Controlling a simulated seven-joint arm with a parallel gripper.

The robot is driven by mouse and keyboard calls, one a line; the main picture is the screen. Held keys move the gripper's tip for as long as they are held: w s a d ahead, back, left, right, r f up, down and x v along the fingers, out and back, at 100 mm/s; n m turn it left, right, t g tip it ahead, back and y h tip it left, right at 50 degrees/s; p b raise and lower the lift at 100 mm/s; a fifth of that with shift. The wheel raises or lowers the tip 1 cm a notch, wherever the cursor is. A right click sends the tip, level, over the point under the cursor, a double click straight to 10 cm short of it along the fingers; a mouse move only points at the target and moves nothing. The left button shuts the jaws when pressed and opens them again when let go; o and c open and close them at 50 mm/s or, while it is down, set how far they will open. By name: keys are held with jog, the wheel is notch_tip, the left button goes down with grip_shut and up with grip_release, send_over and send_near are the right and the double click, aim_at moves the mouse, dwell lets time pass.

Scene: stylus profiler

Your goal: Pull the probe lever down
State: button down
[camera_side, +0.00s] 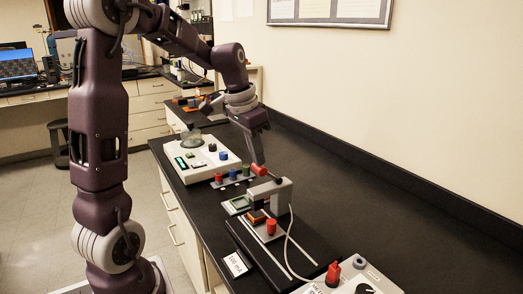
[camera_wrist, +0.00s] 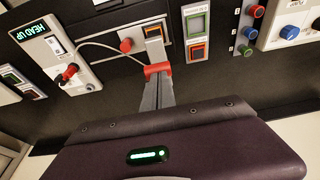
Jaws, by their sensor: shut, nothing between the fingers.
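The probe lever is a short bar with a red grip (camera_side: 259,170) on top of the profiler's grey bridge (camera_side: 285,190). The red grip also shows in the wrist view (camera_wrist: 157,69), lying across the picture at the fingertips. My gripper (camera_side: 259,162) points down at the grip from above, its fingers together and empty. In the wrist view my gripper (camera_wrist: 158,80) reaches the red grip; whether it touches cannot be told. A display in the wrist view (camera_wrist: 35,32) reads HEAD UP in green.
A control box with a red toggle (camera_side: 333,270) is at the near right. Several coloured knobs (camera_side: 233,174) and a white instrument (camera_side: 198,157) stand behind. The black bench (camera_side: 390,225) is clear on the right.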

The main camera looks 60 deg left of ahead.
jog(key=s+f, duration=0.4)
jog(key=f, duration=0.1)
jog(key=shift+s+f, duration=0.25)
jog(key=shift+f, duration=0.15)
dwell(0.5)
